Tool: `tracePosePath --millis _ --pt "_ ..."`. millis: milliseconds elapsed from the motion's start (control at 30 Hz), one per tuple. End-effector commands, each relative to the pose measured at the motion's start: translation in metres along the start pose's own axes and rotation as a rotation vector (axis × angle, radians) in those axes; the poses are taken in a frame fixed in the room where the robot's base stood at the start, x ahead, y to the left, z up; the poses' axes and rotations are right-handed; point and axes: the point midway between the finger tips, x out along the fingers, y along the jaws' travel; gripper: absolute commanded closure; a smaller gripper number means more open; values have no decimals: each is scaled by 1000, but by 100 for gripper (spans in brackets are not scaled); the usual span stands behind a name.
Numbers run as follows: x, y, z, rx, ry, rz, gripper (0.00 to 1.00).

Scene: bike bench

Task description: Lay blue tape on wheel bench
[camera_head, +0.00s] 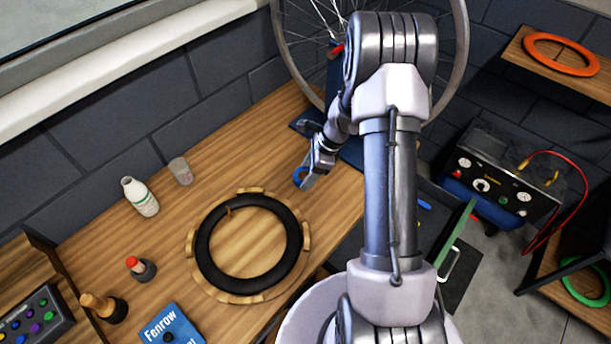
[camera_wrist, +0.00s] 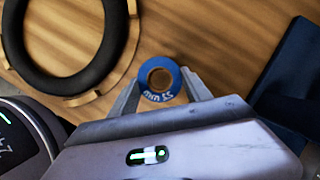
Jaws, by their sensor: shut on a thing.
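The blue tape (camera_wrist: 160,80) is a small roll with lettering on its face and a light brown core. My gripper (camera_wrist: 162,92) is shut on it, with one finger on each side of the roll. In the head view the blue tape (camera_head: 300,176) shows at the tips of my gripper (camera_head: 304,180), over the right part of the wooden wheel bench (camera_head: 110,235). Bare bench wood lies behind the roll in the wrist view. I cannot tell whether the roll touches the bench top or is held just above it.
A black tyre (camera_head: 206,270) lies on a round wooden board (camera_head: 250,243). A white bottle (camera_head: 139,196), a glass (camera_head: 181,171), a red-capped bottle (camera_head: 140,268) and a blue Fenrow item (camera_head: 171,328) stand or lie leftward. A wheel (camera_head: 300,50) on a blue stand is behind my arm.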

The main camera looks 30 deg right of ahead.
Motion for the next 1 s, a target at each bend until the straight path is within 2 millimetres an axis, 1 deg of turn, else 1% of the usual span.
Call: tracePosePath --millis 33,167,300,333,533,667,700,800,1000 --pt "1 -6 1 0 -1 0 83" --pt "8 -12 -1 1 0 1 83" --pt "33 -12 -12 1 0 2 83" --pt "36 -12 -13 1 0 2 83" --pt "34 -12 -12 1 0 0 83" --pt "38 -12 -14 1 0 0 83" --pt "38 -12 -14 1 0 1 40" --pt "38 -12 -14 1 0 0 22" --pt "37 -12 -14 1 0 0 22"
